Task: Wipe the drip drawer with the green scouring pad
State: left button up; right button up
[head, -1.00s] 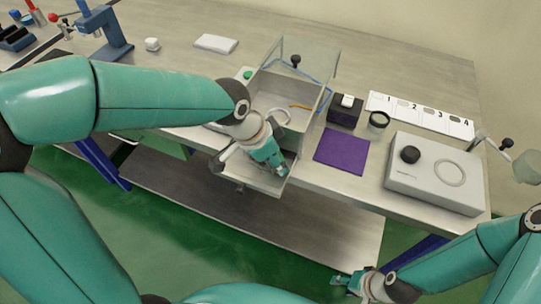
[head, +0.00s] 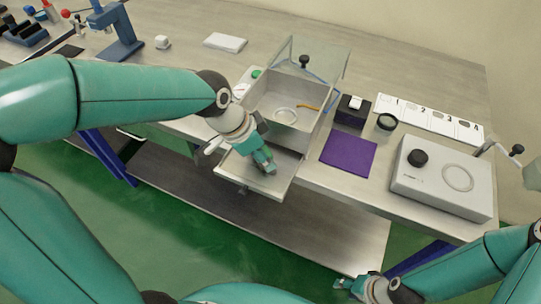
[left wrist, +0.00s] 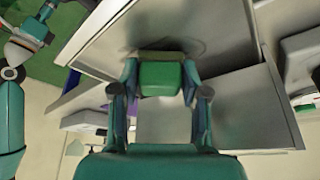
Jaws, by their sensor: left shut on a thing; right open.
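My right gripper (head: 346,284) is open and empty, low in front of the bench.
A purple mat (head: 347,154), a dark block (head: 351,117) and a grey device (head: 443,180) with a black knob stand to the right. A numbered strip (head: 430,120) lies behind.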

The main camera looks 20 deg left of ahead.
aim_at(286, 168)
pick_arm(q)
jog(key=shift+a+f+b, duration=0.2)
jog(key=shift+a+b, duration=0.4)
jog(key=shift+a, duration=2.1)
jog(key=shift+w+d, duration=0.1)
jog(key=shift+d, duration=0.05)
jog(key=shift+d+r, duration=0.1)
jog(key=shift+d, duration=1.45)
jog(key=shift+d+b, duration=0.3)
jog(key=shift+d, duration=1.15)
jog(key=shift+s+d, duration=0.2)
jog(key=shift+d, duration=1.6)
